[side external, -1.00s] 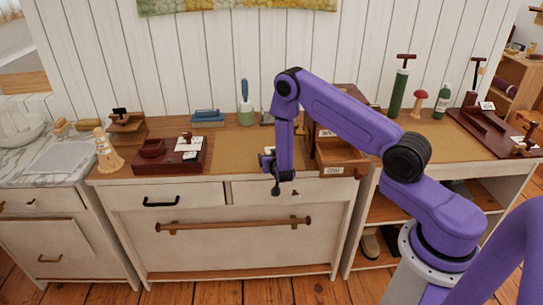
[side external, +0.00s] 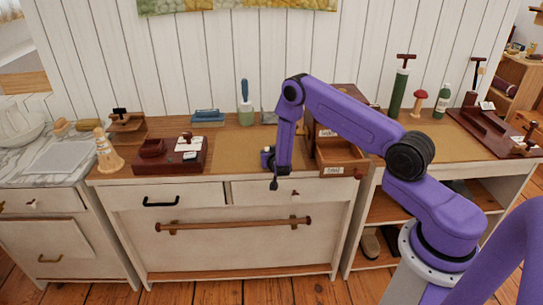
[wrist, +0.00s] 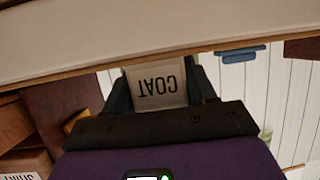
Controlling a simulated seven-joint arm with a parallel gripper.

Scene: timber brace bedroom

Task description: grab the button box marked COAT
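The button box marked COAT (wrist: 157,84) is a pale box with dark lettering, seen upside down in the wrist view. It lies between the two fingers of my gripper (wrist: 161,88), with one finger close along each side. I cannot tell whether the fingers press on it. In the side view my gripper (side external: 272,162) is low at the front edge of the dresser top, and the box (side external: 264,158) is mostly hidden behind it.
To the right, a wooden drawer unit (side external: 340,158) stands close to my gripper with a labelled drawer open. A dark red wooden tray (side external: 150,166) with white labels is to the left. The worktop (side external: 228,160) between is clear.

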